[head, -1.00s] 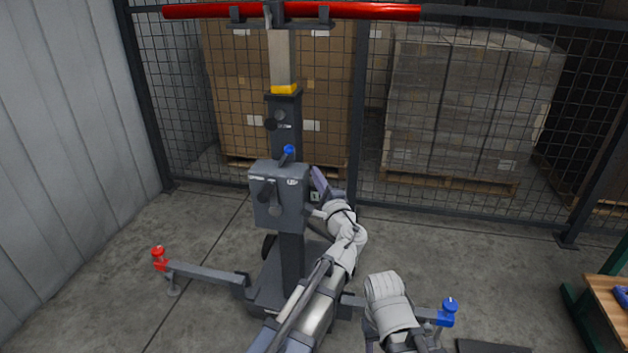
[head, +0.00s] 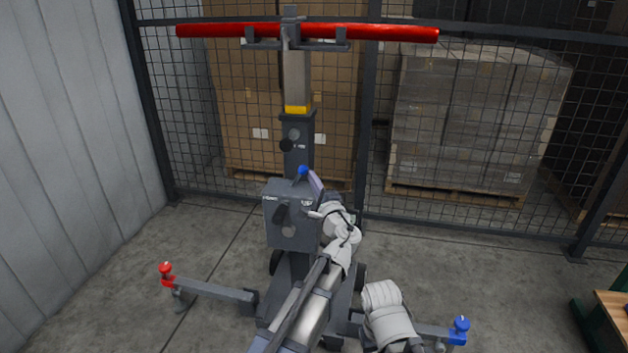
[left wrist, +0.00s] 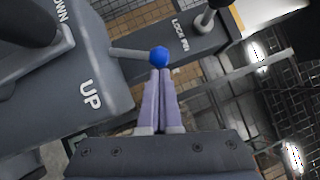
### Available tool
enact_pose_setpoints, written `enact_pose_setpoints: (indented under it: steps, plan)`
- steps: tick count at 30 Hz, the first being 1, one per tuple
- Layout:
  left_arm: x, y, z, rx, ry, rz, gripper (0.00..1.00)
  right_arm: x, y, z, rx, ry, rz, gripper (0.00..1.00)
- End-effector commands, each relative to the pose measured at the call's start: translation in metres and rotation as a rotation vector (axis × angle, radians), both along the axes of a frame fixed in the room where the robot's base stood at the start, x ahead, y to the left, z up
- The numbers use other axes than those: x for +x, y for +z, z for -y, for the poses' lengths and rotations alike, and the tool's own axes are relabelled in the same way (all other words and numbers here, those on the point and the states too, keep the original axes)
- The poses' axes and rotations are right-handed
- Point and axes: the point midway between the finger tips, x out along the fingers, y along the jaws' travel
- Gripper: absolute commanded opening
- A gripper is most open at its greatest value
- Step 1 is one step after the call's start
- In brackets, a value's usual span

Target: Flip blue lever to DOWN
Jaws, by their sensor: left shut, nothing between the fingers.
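The blue lever (head: 303,171) is a short grey rod with a round blue knob, at the top of the grey control box (head: 288,222) on the lift's mast. In the head view it points up and slightly right. My left gripper (head: 314,181) is shut and empty, just right of the knob. In the left wrist view its fingertips (left wrist: 160,72) meet the edge of the blue knob (left wrist: 159,56) in the picture; I cannot tell whether they touch. The box (left wrist: 90,95) bears an UP label and a partly hidden label ending in OWN. My right gripper is not in view.
A black-handled lever (head: 281,212) sits on the box front. A LOCK PIN plate with a knob (left wrist: 204,20) is close beyond the fingers. A mesh fence (head: 375,130) stands behind; floor at left is clear.

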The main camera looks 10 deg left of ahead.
Motion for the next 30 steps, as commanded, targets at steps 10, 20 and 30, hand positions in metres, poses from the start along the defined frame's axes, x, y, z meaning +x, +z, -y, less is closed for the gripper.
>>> enact_pose_setpoints:
  steps: [10, 20, 30]
  plan:
    - [0.0, 0.007, -0.004, -0.065, 0.001, -0.003, 0.0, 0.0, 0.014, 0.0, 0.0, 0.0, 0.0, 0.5]
    - [0.0, 0.023, -0.013, -0.216, 0.003, -0.009, 0.0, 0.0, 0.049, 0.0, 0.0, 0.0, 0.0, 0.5]
    - [0.001, 0.039, -0.036, -0.533, 0.005, -0.019, 0.0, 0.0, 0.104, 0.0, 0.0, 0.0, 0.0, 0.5]
